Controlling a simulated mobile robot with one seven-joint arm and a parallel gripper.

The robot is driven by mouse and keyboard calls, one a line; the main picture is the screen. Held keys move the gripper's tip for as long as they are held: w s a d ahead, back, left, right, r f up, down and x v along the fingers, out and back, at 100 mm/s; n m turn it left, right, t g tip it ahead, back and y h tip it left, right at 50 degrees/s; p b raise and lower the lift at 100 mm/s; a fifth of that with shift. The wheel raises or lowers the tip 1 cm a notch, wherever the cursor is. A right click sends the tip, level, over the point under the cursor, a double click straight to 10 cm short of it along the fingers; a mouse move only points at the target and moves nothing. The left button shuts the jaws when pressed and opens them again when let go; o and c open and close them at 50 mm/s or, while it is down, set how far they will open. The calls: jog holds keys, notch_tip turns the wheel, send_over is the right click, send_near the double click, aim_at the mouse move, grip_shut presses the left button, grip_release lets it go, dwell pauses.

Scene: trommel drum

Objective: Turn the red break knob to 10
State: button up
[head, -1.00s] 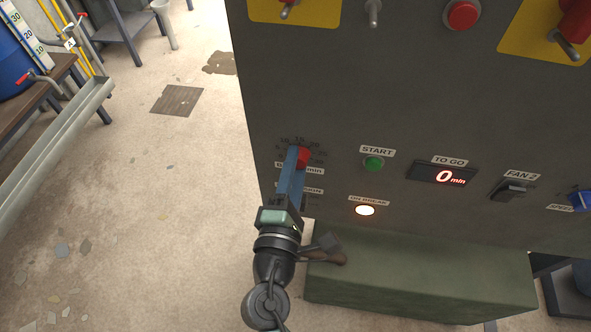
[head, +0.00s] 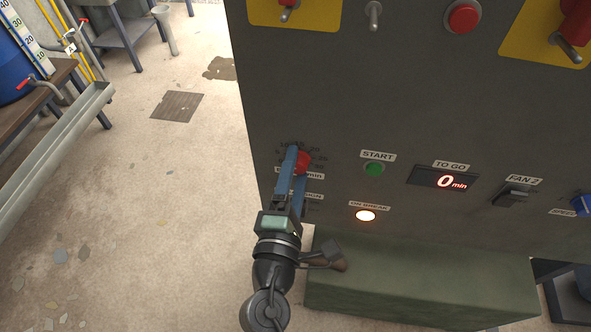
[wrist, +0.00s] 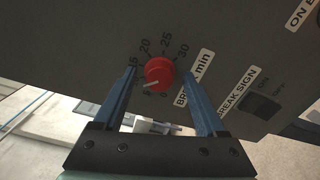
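The red break knob (head: 303,162) is on the lower left of the dark grey control panel (head: 400,110). In the wrist view the knob (wrist: 160,72) sits between the tips of my two blue fingers, with a gap showing on each side. My gripper (head: 296,165) is open at the knob; it also shows in the wrist view (wrist: 159,74). The knob's white pointer line aims to the lower left in the wrist view, toward the low end of the dial. The 15 to 30 marks show; a finger partly hides the lower marks, so the exact reading cannot be told.
A green start button (head: 374,169), a lit on-break lamp (head: 365,215) and a display reading 0 min (head: 443,180) are to the right. The break sign switch (wrist: 262,104) is close to my right finger. A green block (head: 420,275) juts out below the panel.

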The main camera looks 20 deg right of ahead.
jog(key=b+v, duration=0.3)
jog(key=v, duration=1)
